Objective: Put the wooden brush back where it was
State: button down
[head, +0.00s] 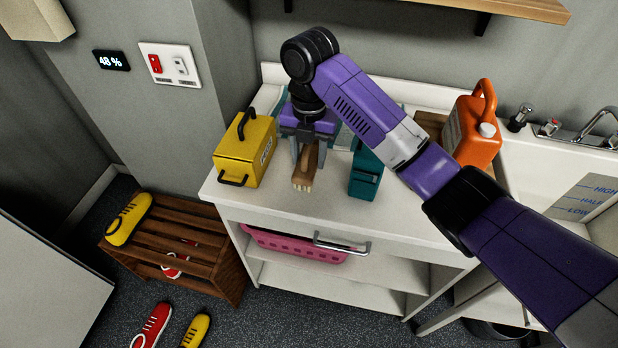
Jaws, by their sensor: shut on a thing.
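The wooden brush (305,169) has a brown wooden body and pale bristles at its near end. It is at the white counter (315,208), between a yellow box and a teal container. My gripper (307,155) points down from above and is shut on the brush, with a grey finger on each side of it. I cannot tell whether the brush touches the counter or is held just above it. My arm hides part of the counter behind it.
The yellow box (243,150) stands close on the left and the teal container (366,175) close on the right. An orange jug (473,128) stands further right, near the sink taps (580,136). A wooden shelf (490,7) hangs above. The counter's front strip is clear.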

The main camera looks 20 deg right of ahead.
jog(key=shift+f+p, duration=0.45)
jog(key=shift+f, duration=3.35)
jog(key=shift+f, duration=0.1)
jog(key=c, duration=0.8)
grip_release()
jog(key=shift+o, duration=0.2)
notch_tip(320, 180, up, 12)
jog(key=shift+r+b, duration=0.15)
jog(key=shift+b, duration=0.35)
